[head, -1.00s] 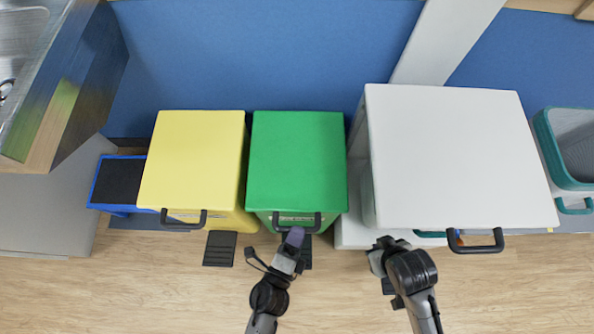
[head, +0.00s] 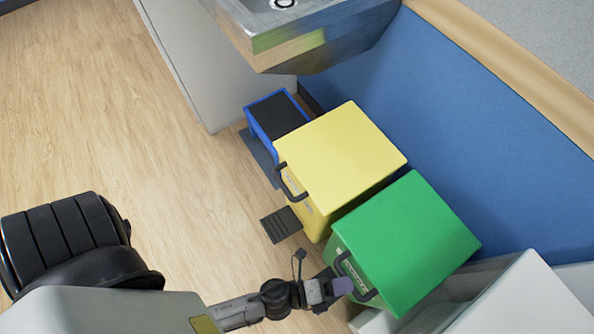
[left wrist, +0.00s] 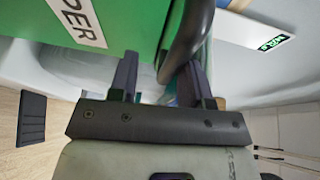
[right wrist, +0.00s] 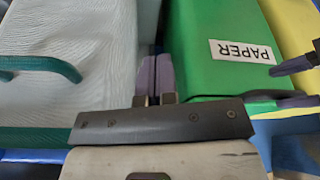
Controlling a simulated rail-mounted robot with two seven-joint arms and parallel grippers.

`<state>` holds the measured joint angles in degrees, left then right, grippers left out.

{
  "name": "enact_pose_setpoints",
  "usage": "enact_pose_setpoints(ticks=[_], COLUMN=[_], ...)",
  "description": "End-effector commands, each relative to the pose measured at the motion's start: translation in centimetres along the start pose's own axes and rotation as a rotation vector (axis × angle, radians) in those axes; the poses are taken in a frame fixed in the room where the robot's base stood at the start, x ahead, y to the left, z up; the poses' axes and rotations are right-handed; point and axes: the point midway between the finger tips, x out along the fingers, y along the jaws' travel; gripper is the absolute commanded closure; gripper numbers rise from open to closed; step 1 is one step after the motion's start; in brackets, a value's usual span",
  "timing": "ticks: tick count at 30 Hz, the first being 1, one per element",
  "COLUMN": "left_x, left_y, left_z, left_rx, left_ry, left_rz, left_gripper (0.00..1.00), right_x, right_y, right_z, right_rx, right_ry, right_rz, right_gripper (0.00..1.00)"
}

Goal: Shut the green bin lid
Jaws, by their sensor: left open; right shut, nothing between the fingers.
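The green bin (head: 405,240) stands beside the yellow bin in the head view. Its green lid lies flat across the top, and I see no clear gap under it. A dark handle (head: 352,275) sits on its front. My left gripper (head: 341,286) is at this handle, its fingers apart. In the left wrist view the open fingers (left wrist: 157,80) are close to the dark handle (left wrist: 188,42); whether they straddle it is unclear. My right gripper (right wrist: 154,75) is shut and empty beside the green bin's front (right wrist: 220,60), which carries a PAPER label. The head view does not show it.
The yellow bin (head: 340,160) stands right next to the green one. A blue step stool (head: 275,115) and a steel sink (head: 300,25) lie beyond it. A white bin (right wrist: 80,70) is on the green bin's other side. Wooden floor in front is open.

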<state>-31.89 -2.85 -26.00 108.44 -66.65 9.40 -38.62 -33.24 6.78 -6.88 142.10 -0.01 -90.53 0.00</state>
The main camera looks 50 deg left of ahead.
Motion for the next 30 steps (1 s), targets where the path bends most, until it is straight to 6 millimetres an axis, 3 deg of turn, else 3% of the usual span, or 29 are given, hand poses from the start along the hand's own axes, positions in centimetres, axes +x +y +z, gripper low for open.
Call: enact_pose_setpoints(ticks=[8, 21, 30], left_x=[-2.5, -10.8, -13.5], left_y=[0.0, -0.1, 0.1], left_z=[-0.1, 0.0, 0.0], left_rx=[-0.004, -0.002, 0.000], left_ry=[-0.002, -0.002, -0.001], left_rz=[0.003, 0.005, 0.004], left_gripper=[0.56, 0.56, 0.56], right_x=[-0.3, -1.7, -2.3], right_y=[0.2, 0.1, 0.0], right_z=[-0.1, -0.6, -0.8], right_rx=[-0.007, -0.003, 0.003], right_ry=[-0.001, 0.000, 0.000], right_rz=[0.005, 0.002, -0.002], right_gripper=[1.00, 1.00, 1.00])
